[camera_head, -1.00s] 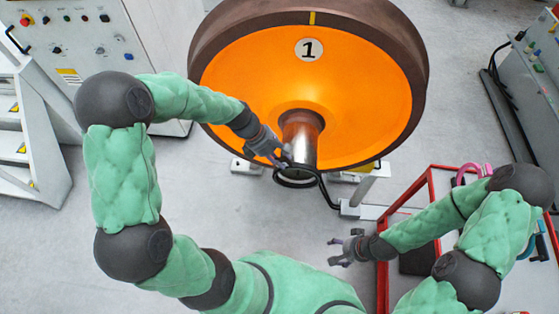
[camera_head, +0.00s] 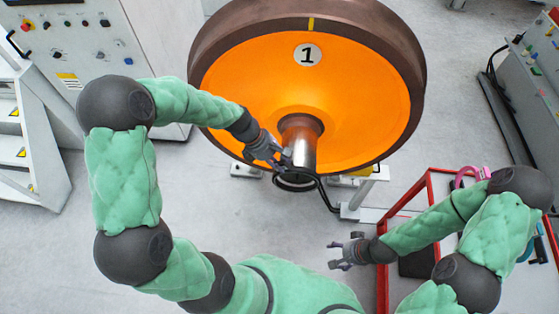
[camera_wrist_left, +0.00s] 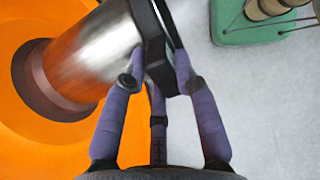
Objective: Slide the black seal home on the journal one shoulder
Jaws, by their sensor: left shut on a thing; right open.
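The journal (camera_head: 300,145) is a bare metal stub pointing down from the centre of the orange wheel marked 1 (camera_head: 250,90); it also fills the upper left of the left wrist view (camera_wrist_left: 100,50). The black seal (camera_head: 294,183) is a dark ring at the journal's free end; its edge shows in the left wrist view (camera_wrist_left: 152,35). My left gripper (camera_head: 284,160) is shut on the seal's rim, its fingers either side of it in the left wrist view (camera_wrist_left: 161,84). How far the seal sits over the journal is unclear. My right gripper (camera_head: 335,254) is open and empty.
A red-framed cart (camera_head: 425,180) stands at right, with a pink ring-like item (camera_head: 470,174) on it. A grey stand arm (camera_head: 360,192) is close to the journal's right. Control cabinets stand at upper left (camera_head: 85,40) and right (camera_head: 535,60).

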